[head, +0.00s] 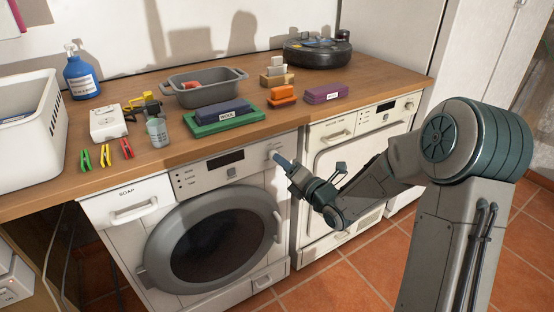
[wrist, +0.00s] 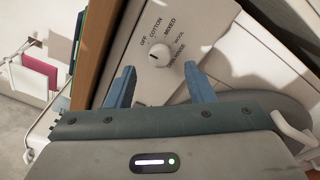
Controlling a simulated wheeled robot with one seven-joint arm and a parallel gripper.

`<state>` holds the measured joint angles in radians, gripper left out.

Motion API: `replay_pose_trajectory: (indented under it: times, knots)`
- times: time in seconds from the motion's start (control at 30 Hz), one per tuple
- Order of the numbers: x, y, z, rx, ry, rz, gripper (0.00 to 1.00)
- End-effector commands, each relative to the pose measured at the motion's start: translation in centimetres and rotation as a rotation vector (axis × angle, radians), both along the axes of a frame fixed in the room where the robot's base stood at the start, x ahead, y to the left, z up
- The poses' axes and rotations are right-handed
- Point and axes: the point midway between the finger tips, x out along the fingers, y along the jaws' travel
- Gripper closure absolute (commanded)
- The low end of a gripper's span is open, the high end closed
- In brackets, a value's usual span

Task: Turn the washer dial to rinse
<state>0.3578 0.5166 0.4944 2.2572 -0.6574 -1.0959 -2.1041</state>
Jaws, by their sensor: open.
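The washer (head: 160,215) is white with a round grey door and stands under the wooden counter. Its dial (wrist: 161,55) is a round white knob on the control panel, ringed by labels. OFF, COTTON, MIXED and WOOL are readable; the lower labels are too small or partly covered to read surely. A short dark mark shows on the knob, but I cannot tell which label it points to. My gripper (wrist: 159,69) is open and empty, its blue fingers on either side below the dial, apart from it. In the head view my gripper (head: 280,163) is at the panel's right end.
A second white machine (head: 345,150) stands right of the washer. The counter (head: 140,158) holds a white basket (head: 50,145), a blue bottle (head: 80,75), a grey tub (head: 204,90), coloured pegs, a glass and a robot vacuum (head: 317,52). Tiled floor lies in front.

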Motion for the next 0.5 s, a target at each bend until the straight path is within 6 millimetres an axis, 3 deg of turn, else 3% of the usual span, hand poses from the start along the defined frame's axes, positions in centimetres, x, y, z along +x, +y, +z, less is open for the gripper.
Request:
replay_pose_trajectory:
  times: [0.2,0.5]
  knots:
    - [2.6,2.1,0.0,0.001,0.0,0.001,0.51]
    - [3.6,2.8,0.0,-0.001,0.001,-0.002,0.51]
